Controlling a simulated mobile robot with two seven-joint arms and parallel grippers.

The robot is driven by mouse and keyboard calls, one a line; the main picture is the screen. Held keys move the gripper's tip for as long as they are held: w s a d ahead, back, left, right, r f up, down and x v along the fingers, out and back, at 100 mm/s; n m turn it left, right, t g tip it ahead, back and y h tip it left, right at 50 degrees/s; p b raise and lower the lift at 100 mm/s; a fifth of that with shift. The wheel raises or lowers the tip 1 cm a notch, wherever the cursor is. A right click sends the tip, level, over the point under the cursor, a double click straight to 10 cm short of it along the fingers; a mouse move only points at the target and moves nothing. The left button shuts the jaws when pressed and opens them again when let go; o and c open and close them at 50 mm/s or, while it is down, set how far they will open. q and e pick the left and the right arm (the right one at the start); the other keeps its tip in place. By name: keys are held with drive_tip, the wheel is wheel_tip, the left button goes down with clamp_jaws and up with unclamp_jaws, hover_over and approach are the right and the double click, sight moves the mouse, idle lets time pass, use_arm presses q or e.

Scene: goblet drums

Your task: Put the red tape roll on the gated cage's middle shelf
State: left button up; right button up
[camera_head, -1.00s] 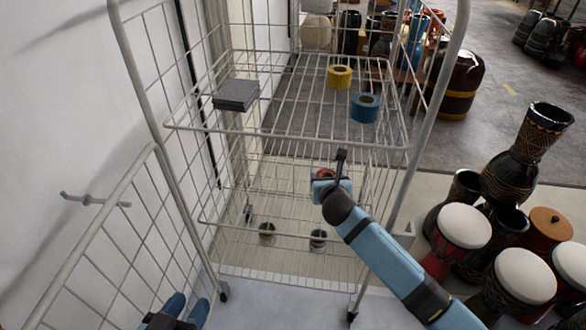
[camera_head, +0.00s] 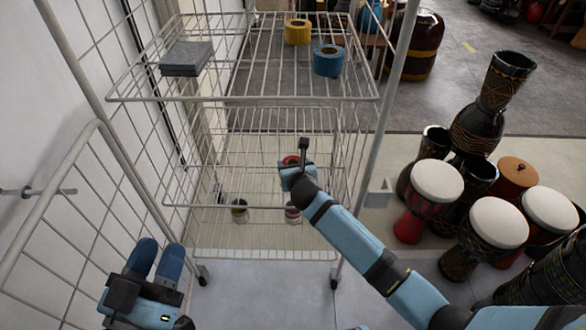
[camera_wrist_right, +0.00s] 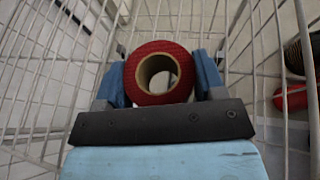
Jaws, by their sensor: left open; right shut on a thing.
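The red tape roll (camera_wrist_right: 158,49) is between the fingers of my right gripper (camera_wrist_right: 160,82), which is shut on it. In the head view the red roll (camera_head: 291,160) is partly hidden by my right gripper (camera_head: 292,166). That gripper reaches into the wire cage (camera_head: 120,98), below the top shelf and, as seen from the head, over the middle shelf (camera_head: 245,207). Whether the roll touches the shelf cannot be told. My left gripper (camera_head: 158,262) is open and empty in front of the cage, at lower left.
The top shelf holds a grey stack (camera_head: 186,58), a yellow roll (camera_head: 297,32) and a blue roll (camera_head: 328,61). Two small rolls (camera_head: 239,210) show low in the cage. A wire gate (camera_head: 60,222) stands at left. Goblet drums (camera_head: 436,182) crowd the right.

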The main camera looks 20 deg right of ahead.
drive_tip(key=o, duration=1)
drive_tip(key=shift+s+r, duration=0.15)
drive_tip(key=shift+r, duration=0.05)
drive_tip(key=p+v, duration=0.4)
drive_tip(key=v, duration=0.6)
drive_tip(key=shift+s+r, duration=0.15)
drive_tip(key=shift+s, duration=0.15)
use_arm(q)
wheel_tip(320, 180, down, 8)
drive_tip(key=a+g+y, duration=0.3)
drive_tip(key=shift+s+r+g, duration=0.15)
drive_tip(key=shift+r+g, duration=0.1)
drive_tip(key=shift+g, duration=0.05)
use_arm(e)
drive_tip(key=shift+s+r, duration=0.1)
drive_tip(key=shift+s, duration=0.4)
